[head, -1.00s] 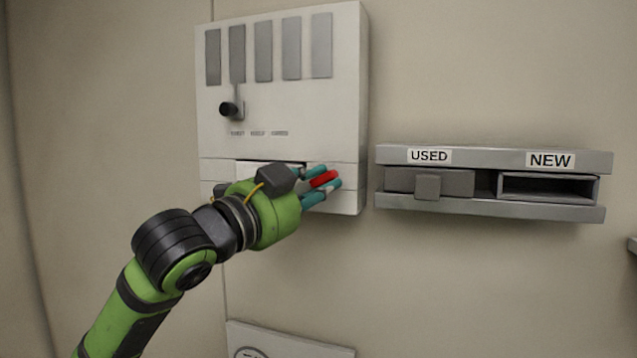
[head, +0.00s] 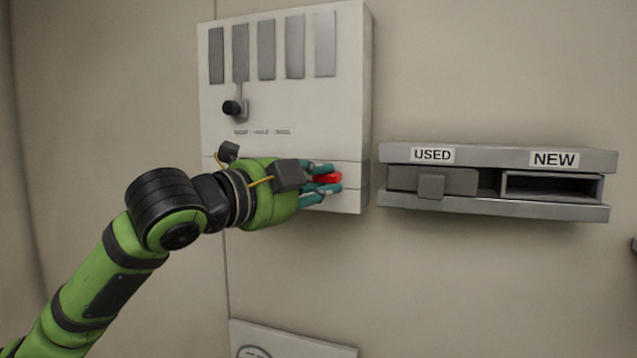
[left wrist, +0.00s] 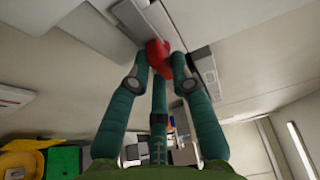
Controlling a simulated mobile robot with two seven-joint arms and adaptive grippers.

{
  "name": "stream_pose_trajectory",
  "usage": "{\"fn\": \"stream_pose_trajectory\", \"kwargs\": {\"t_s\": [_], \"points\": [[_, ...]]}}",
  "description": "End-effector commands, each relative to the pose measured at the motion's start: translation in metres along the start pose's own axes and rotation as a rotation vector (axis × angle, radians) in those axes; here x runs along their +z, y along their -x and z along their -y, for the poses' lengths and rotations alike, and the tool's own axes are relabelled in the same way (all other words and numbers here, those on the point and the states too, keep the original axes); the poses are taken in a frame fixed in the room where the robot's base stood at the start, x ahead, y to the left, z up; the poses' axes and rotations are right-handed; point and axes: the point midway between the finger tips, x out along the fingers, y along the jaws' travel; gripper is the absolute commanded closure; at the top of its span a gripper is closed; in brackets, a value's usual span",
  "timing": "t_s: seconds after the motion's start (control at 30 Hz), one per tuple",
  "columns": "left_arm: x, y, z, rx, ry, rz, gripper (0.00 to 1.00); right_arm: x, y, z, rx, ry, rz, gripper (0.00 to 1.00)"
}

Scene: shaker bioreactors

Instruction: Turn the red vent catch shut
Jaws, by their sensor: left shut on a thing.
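The red vent catch (head: 328,178) is on the lower right front of the white wall unit (head: 340,110). My left gripper (head: 322,179), with teal fingers, is shut on the catch. In the head view the red part shows between the fingers and lies close to level. In the left wrist view the red catch (left wrist: 158,57) sits between the fingertips, against the pale unit. The fingers hide part of the catch, and my gripper hides the unit's lower left. My right gripper is in neither view.
A black knob (head: 233,107) on a lever sticks out of the unit's upper left, below several grey strips. To the right, a grey wall rack (head: 500,207) has a USED slot and an open NEW slot. A pale panel (head: 290,338) is below.

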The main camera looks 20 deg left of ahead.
Motion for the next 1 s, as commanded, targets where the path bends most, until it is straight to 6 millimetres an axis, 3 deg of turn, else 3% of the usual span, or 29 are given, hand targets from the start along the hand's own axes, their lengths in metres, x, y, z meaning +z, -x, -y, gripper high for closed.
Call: {"fn": "stream_pose_trajectory", "kwargs": {"t_s": [0.27, 0.3, 0.33, 0.73, 0.87, 1.0], "points": [[-0.001, 0.0, -0.001, 0.002, -0.004, -0.001, 1.0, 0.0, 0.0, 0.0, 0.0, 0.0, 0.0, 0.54], [-0.001, 0.0, -0.001, 0.002, -0.004, -0.001, 0.62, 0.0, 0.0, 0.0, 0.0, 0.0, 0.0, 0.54], [-0.001, 0.0, -0.001, 0.002, -0.004, -0.001, 0.54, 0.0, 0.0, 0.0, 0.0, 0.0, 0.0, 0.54], [0.0, 0.004, 0.0, 0.0, -0.002, 0.001, 0.54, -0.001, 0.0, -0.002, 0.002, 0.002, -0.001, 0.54], [0.001, 0.021, 0.0, -0.002, -0.003, 0.002, 0.54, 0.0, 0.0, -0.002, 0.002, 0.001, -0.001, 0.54], [0.001, 0.051, -0.001, 0.001, -0.006, 0.004, 0.54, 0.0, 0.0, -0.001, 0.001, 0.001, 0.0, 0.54]]}}
